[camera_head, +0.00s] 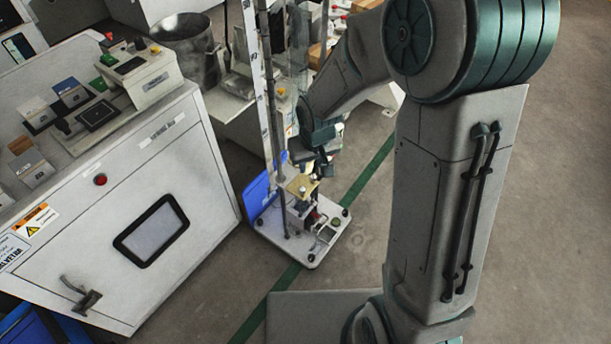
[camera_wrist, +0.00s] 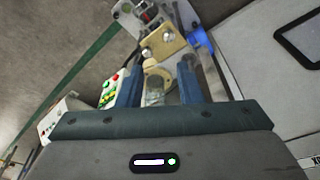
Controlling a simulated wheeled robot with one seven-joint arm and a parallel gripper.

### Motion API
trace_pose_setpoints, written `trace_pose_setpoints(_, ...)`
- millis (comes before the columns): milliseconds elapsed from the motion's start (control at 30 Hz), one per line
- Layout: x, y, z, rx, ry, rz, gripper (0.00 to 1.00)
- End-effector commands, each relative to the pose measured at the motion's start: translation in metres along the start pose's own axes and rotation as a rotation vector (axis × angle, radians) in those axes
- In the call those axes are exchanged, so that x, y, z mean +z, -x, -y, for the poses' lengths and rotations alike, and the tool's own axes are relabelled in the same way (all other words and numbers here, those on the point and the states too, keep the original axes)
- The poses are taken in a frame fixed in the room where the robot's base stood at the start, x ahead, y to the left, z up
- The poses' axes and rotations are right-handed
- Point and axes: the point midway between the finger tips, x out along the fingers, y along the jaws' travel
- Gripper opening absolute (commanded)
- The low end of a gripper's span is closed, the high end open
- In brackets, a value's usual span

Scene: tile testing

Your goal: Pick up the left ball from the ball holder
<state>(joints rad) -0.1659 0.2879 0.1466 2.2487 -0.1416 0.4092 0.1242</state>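The ball holder is a tan plate (camera_wrist: 153,27) with two shiny metal balls, seen ahead of my fingertips in the wrist view. One ball (camera_wrist: 146,53) is at lower left in that view, and the other ball (camera_wrist: 168,37) is at upper right. In the head view, the tan plate (camera_head: 297,183) sits low on the test stand. My gripper (camera_wrist: 158,72) is open, its two blue fingers apart with no ball between them. In the head view, my gripper (camera_head: 322,168) is just above and right of the plate, partly hiding it.
The stand's white base (camera_head: 313,256) rests on the floor, with tall posts rising beside my gripper. A blue panel (camera_head: 258,197) is at its left. A large white control cabinet (camera_head: 195,190) stands further left. Open floor lies to the right.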

Motion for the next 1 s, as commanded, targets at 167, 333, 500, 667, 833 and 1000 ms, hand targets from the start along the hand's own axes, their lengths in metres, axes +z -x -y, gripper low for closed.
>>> trace_pose_setpoints(167,-0.003,-0.041,0.012,-0.018,0.024,0.002,0.33)
trace_pose_setpoints(333,-0.003,-0.051,0.014,-0.021,0.027,0.002,0.33)
trace_pose_setpoints(500,-0.002,-0.070,0.014,-0.021,0.026,0.003,0.33)
trace_pose_setpoints(667,-0.002,-0.098,0.015,-0.021,0.026,0.002,0.33)
trace_pose_setpoints(833,-0.002,-0.126,0.015,-0.021,0.026,0.002,0.33)
trace_pose_setpoints(1000,-0.003,-0.141,0.015,-0.020,0.025,0.002,0.33)
